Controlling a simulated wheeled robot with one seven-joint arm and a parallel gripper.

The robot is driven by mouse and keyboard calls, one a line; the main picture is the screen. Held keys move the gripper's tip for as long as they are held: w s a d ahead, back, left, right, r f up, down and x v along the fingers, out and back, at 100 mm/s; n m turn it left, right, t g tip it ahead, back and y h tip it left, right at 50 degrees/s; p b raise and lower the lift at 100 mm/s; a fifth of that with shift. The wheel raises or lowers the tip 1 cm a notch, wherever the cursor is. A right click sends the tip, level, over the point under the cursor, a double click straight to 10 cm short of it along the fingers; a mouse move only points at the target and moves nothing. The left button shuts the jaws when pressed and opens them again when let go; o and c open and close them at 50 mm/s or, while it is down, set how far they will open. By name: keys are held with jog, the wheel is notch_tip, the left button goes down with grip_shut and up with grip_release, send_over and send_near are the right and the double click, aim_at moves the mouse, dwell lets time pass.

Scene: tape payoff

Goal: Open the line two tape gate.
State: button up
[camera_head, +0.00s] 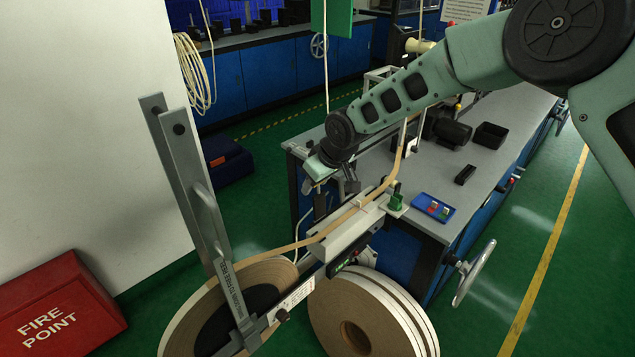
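My arm reaches in from the upper right, and my gripper (350,188) points down just left of the bench edge, behind the tape guide. Its fingers are small and dark, so I cannot tell whether they are open. A brown tape (350,212) runs from a large reel (190,325) at the bottom left over a grey guide block (345,235) and up towards the bench machine. A tall grey flat-bar lever (190,180) with lettering stands tilted beside this reel. No part is clearly readable as the line two gate. My gripper is apart from the lever.
A second pale reel (365,320) stands in front of the bench (440,215). A blue tray (433,207) with small pieces and a black bin (490,135) are on the bench. A handwheel (473,273) projects at the right. A red fire-point box (55,310) is at left. Green floor is clear at right.

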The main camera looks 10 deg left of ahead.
jog(key=o, duration=1.2)
jog(key=shift+a, duration=0.1)
jog(key=b+v, duration=0.4)
jog(key=v, duration=1.3)
jog(key=shift+s+d+r, duration=0.1)
jog(key=shift+d, duration=0.15)
jog(key=s+d+f+m+g+h, duration=0.1)
jog(key=s+d, duration=0.4)
jog(key=s, duration=0.6)
jog(key=s+d+f+g+h, duration=0.1)
jog(key=s+d+f, duration=0.2)
jog(key=s+d, duration=0.3)
jog(key=s+d+f+m+g+h, duration=0.1)
jog(key=s+d, duration=0.4)
jog(key=s, duration=1.1)
jog(key=shift+d+f+m, duration=0.3)
jog(key=shift+d+f, duration=0.05)
jog(key=shift+f, duration=0.05)
